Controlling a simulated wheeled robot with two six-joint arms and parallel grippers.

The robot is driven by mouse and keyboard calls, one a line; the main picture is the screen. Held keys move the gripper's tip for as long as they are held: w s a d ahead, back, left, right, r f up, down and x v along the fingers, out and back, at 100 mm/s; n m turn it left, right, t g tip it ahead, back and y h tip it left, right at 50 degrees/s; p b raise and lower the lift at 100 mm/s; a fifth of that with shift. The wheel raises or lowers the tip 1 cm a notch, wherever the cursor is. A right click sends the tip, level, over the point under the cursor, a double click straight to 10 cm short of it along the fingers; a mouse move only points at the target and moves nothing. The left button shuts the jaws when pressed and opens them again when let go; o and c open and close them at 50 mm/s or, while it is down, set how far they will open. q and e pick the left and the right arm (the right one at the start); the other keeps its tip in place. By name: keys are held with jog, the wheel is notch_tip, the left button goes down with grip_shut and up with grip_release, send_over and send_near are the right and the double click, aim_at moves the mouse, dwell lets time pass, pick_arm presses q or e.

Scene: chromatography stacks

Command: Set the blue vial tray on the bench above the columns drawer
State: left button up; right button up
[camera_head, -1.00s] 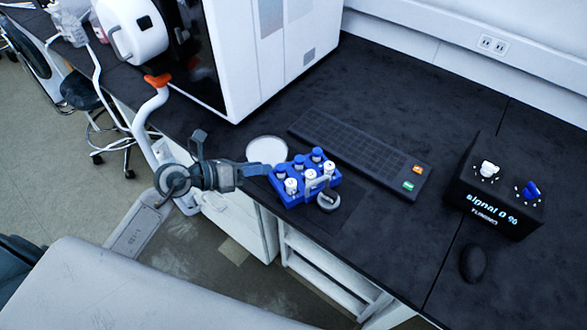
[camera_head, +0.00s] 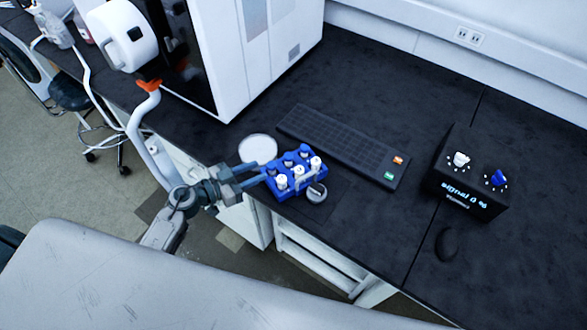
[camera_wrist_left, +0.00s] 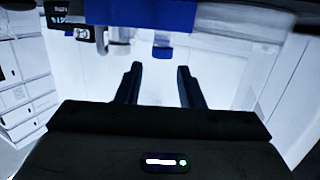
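The blue vial tray (camera_head: 286,191) sits on the black bench (camera_head: 390,240) near its front edge. It holds several vials with white or blue caps and has a pale handle. In the left wrist view the blue tray (camera_wrist_left: 150,14) shows at the top, beyond the fingertips. My left gripper (camera_head: 261,170) is just left of the tray, its fingers pointing at it. The fingers are apart and empty in the left wrist view (camera_wrist_left: 160,75). Whether a fingertip touches the tray is unclear. My right gripper is not in view.
A round grey knob-like piece (camera_head: 316,193) is at the tray's front right. A white disc (camera_head: 258,149) and a black keyboard (camera_head: 338,143) lie behind. A signal box (camera_head: 465,185) and black mouse (camera_head: 447,243) are at right. A white instrument (camera_head: 262,60) stands behind.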

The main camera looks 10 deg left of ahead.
aim_at(285, 159)
pick_arm(q)
jog(key=x, duration=0.4)
jog(key=shift+w+d+p, duration=0.35)
jog(key=shift+w+p, duration=0.1)
jog(key=x, duration=0.3)
jog(key=shift+w+d+p, duration=0.2)
jog(key=shift+w+p, duration=0.1)
jog(key=shift+p, duration=0.1)
jog(key=shift+w+d+f, duration=0.15)
jog(key=shift+w+d, duration=0.15)
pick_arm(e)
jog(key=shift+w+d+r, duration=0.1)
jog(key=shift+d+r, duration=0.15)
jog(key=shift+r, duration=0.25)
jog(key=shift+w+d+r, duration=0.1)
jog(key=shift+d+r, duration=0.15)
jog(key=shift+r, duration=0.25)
pick_arm(q)
jog(key=shift+a, duration=0.1)
jog(key=shift+c, duration=0.2)
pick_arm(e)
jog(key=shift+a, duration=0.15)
pick_arm(q)
grip_shut()
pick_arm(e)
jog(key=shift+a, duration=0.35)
